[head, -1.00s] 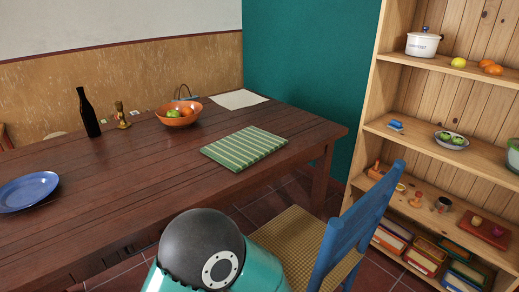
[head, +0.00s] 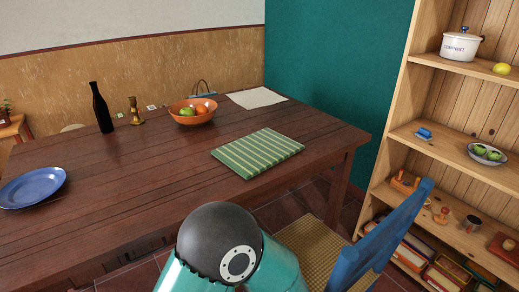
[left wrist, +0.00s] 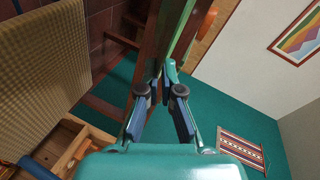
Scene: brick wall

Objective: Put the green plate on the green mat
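The green striped mat (head: 258,153) lies flat on the right part of the dark wooden table (head: 140,165), near its front edge, with nothing on it. I cannot make out a green plate in any current view. In the head view only a dark joint and teal links of my arm show. My right gripper is not in view.
A blue plate (head: 32,187), dark bottle (head: 101,110), brass candlestick (head: 136,112) and orange fruit bowl (head: 192,111) stand on the table. A blue chair (head: 385,245) stands in front of it. A wooden shelf (head: 435,95) on the right holds a pale plate of green fruit (head: 487,154).

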